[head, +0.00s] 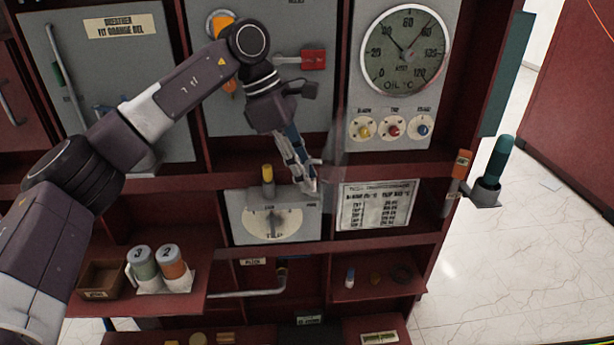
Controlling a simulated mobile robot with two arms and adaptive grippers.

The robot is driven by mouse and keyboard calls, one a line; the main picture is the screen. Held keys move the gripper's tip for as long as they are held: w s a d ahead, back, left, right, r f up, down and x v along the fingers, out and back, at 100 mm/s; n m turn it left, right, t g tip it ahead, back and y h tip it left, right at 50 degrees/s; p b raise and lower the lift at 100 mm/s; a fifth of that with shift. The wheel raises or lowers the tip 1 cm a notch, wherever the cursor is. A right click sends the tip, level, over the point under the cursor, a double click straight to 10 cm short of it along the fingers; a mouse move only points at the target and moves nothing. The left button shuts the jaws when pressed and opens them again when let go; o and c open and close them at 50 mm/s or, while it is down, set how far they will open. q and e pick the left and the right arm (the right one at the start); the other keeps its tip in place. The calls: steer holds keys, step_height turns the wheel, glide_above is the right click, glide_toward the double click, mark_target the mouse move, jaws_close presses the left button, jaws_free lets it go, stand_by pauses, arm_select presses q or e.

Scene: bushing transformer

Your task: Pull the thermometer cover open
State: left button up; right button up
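The thermometer is a round dial (405,50) marked OIL °C on a grey panel at the upper right. A faint, see-through pane (337,150), which looks like its cover, shows at the panel's lower left edge, seen almost edge-on. Its outline is hard to make out. My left gripper (310,183) reaches down from above, with its fingertips just left of the pane's lower part. I cannot tell whether they touch it, or how far apart the fingers are. My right gripper is out of view.
Yellow, red and blue knobs (394,127) sit below the dial. Two mugs (158,263) stand on the lower left shelf. Open floor (530,260) lies to the right.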

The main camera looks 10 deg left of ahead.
arm_select(q)
steer(key=v, duration=1)
steer(key=shift+a+r, duration=0.2)
steer(key=shift+r, duration=0.1)
steer(key=shift+f, duration=0.1)
